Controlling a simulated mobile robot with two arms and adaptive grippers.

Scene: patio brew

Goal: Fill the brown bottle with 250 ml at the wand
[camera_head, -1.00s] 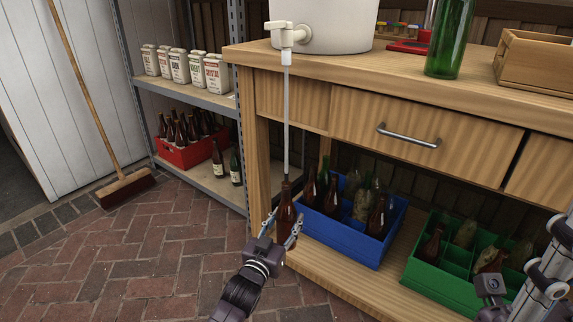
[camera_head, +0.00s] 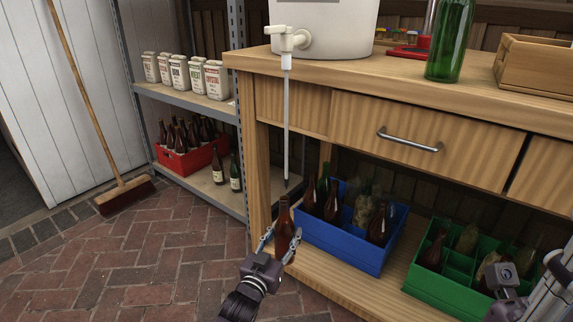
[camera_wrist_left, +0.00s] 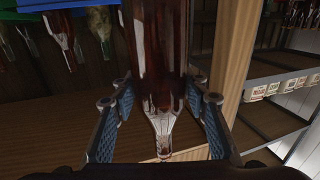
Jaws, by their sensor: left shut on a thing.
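The brown bottle (camera_head: 284,222) stands upright in my left gripper (camera_head: 278,243), whose fingers are shut on its two sides. In the left wrist view the bottle (camera_wrist_left: 158,75) runs down between the two blue finger pads. The thin pale wand (camera_head: 287,125) hangs from the white tap (camera_head: 289,40) of the white bucket (camera_head: 325,22). Its dark tip is just above the bottle's mouth, apart from it. The liquid level in the bottle cannot be made out. My right gripper (camera_head: 508,290) is partly in view at the lower right; its fingers are unclear.
A blue crate (camera_head: 345,248) and a green crate (camera_head: 440,285) with bottles stand on the bench's low shelf, right of the held bottle. The bench leg (camera_head: 258,150) is close to the wand. Brick floor (camera_head: 140,260) is free at left.

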